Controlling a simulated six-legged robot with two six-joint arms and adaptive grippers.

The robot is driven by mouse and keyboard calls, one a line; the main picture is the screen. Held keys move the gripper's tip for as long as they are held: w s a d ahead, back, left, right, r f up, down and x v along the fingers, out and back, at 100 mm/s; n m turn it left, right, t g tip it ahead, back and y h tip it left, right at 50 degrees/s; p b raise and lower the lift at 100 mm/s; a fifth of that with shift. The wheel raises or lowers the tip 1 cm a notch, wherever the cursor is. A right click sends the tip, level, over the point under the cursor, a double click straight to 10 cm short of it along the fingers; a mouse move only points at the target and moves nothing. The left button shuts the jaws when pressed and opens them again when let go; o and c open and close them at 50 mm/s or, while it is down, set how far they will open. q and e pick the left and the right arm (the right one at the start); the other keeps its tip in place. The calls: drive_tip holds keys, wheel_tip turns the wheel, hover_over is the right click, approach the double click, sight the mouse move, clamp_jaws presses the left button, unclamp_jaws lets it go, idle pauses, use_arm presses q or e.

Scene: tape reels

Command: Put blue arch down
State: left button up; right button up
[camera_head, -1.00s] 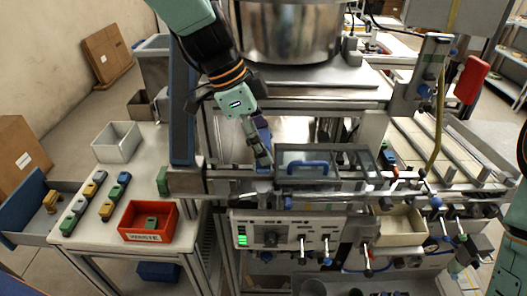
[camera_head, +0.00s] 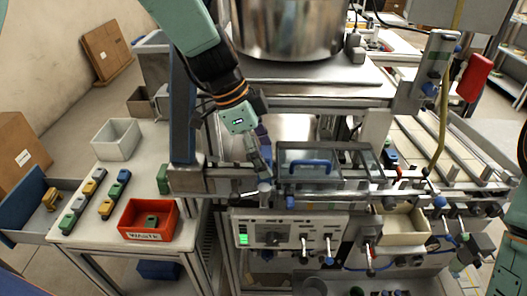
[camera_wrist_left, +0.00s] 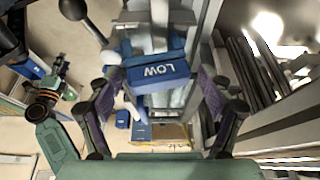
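The blue arch (camera_head: 310,163) shows in the head view as a handle-like bar on the clear-sided box (camera_head: 345,183) at the middle of the bench. My left gripper (camera_head: 265,172) is just left of this box, pointing down, apart from the arch. In the left wrist view its fingers (camera_wrist_left: 157,85) are spread, with a blue block marked LOW (camera_wrist_left: 155,72) between or beyond them. I see gaps beside the block; whether a finger touches it is unclear. I cannot make out the arch in the wrist view. My right gripper is out of view.
A red WASTE bin (camera_head: 148,221) and a grey bin (camera_head: 116,139) stand on the left table, with several coloured blocks between. A large metal vessel (camera_head: 288,28) is behind the box. A control panel (camera_head: 290,230) and small levers line the front.

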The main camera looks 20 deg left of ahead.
use_arm(q)
drive_tip(key=shift+s+d+r, duration=0.1)
drive_tip(key=shift+s+d, duration=0.05)
drive_tip(key=shift+d, duration=0.05)
drive_tip(key=shift+s+r, duration=0.15)
drive_tip(key=shift+r, duration=0.15)
drive_tip(key=w+v, duration=0.1)
drive_tip(key=v, duration=1)
drive_tip(key=shift+s+a+r, duration=0.25)
drive_tip(key=shift+a+r, duration=0.05)
drive_tip(key=shift+r, duration=0.05)
drive_tip(key=shift+s+r, duration=0.1)
drive_tip(key=shift+s, duration=0.2)
